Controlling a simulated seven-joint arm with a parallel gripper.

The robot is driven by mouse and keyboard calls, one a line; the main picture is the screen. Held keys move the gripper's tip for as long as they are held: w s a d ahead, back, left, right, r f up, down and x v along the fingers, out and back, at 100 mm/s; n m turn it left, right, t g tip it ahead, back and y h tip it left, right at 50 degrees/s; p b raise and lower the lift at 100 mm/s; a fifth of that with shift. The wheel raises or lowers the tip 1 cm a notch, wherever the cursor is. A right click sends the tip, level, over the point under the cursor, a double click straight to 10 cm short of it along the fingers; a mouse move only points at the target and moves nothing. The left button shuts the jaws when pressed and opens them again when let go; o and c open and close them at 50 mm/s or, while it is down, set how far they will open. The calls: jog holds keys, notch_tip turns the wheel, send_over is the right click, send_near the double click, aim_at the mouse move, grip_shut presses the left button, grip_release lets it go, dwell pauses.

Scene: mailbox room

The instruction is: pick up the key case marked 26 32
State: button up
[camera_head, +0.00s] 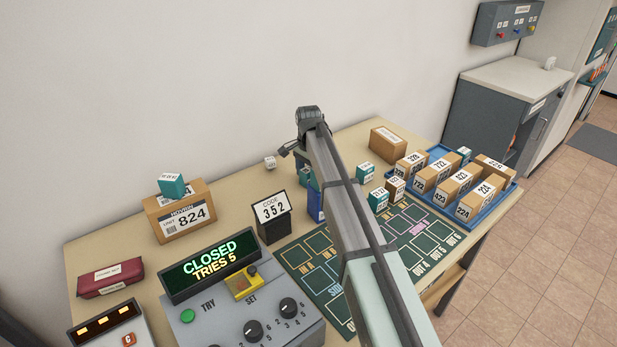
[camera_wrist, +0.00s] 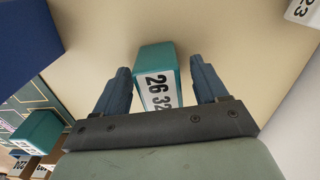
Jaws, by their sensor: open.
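The teal key case marked 26 32 (camera_wrist: 156,58) stands on the tan tabletop in the wrist view, its white label facing me. My gripper (camera_wrist: 160,77) is open, with one blue-grey finger on each side of the case. Small gaps show between the fingers and the case, so it is not gripped. In the head view my arm hides most of that spot; a bit of teal (camera_head: 304,178) shows beside the arm, probably this case.
A dark blue box (camera_wrist: 22,42) stands left of the case in the wrist view, and a white cube (camera_wrist: 303,10) lies at upper right. In the head view, a code sign (camera_head: 271,209), a control box (camera_head: 250,318) and a parcel tray (camera_head: 511,201) surround the arm.

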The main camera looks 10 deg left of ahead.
jog(key=shift+f, duration=0.2)
jog(key=c, duration=1.1)
